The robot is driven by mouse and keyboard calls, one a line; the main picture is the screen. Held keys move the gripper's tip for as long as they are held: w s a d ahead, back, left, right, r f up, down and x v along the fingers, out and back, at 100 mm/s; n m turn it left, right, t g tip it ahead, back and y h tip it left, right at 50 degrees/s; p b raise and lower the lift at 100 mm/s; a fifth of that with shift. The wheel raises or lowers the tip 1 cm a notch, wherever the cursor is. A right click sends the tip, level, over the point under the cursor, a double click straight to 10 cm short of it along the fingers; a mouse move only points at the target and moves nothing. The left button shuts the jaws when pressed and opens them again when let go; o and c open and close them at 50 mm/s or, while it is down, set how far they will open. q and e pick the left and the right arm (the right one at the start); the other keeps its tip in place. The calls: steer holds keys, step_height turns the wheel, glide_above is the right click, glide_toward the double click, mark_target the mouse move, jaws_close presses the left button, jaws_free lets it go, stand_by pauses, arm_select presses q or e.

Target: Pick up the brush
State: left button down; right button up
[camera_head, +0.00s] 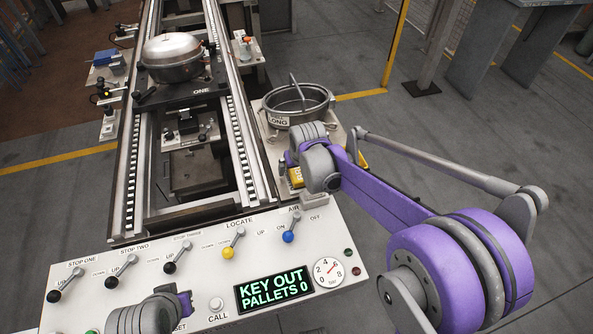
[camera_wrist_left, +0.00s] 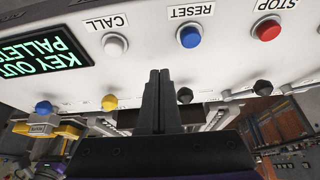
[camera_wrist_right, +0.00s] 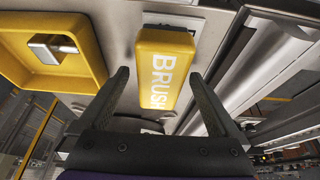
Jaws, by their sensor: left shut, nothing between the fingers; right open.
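The brush is a yellow block (camera_wrist_right: 165,68) with white "BRUSH" lettering. In the right wrist view it lies ahead, between and beyond the two fingers of my open right gripper (camera_wrist_right: 158,74). I cannot tell whether the fingers touch it. In the head view the yellow block (camera_head: 296,178) is partly hidden behind my right wrist, on the pale plate right of the rails. My left gripper (camera_wrist_left: 160,73) is shut and empty in front of the white control panel; in the head view only its wrist shows at the bottom edge.
A yellow holder (camera_wrist_right: 93,45) with an opening stands beside the brush. A round metal pot (camera_head: 297,105) sits behind it. The control panel (camera_head: 330,240) with levers lies in front.

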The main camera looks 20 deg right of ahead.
arm_select(q)
steer(key=shift+f, duration=0.2)
arm_select(e)
steer(key=shift+f, duration=0.2)
steer(key=c, duration=1.5)
arm_select(q)
steer(key=shift+r, duration=0.3)
arm_select(e)
steer(key=shift+r, duration=0.35)
steer(key=shift+c, duration=0.2)
arm_select(q)
steer(key=shift+w+r+p, duration=0.1)
steer(key=shift+r+p, duration=0.3)
steer(key=shift+p, duration=0.1)
arm_select(e)
step_height(320, 180, up, 10)
steer(key=shift+f, duration=0.1)
steer(key=o, duration=0.9)
steer(key=c, duration=0.6)
steer(key=shift+c, duration=0.2)
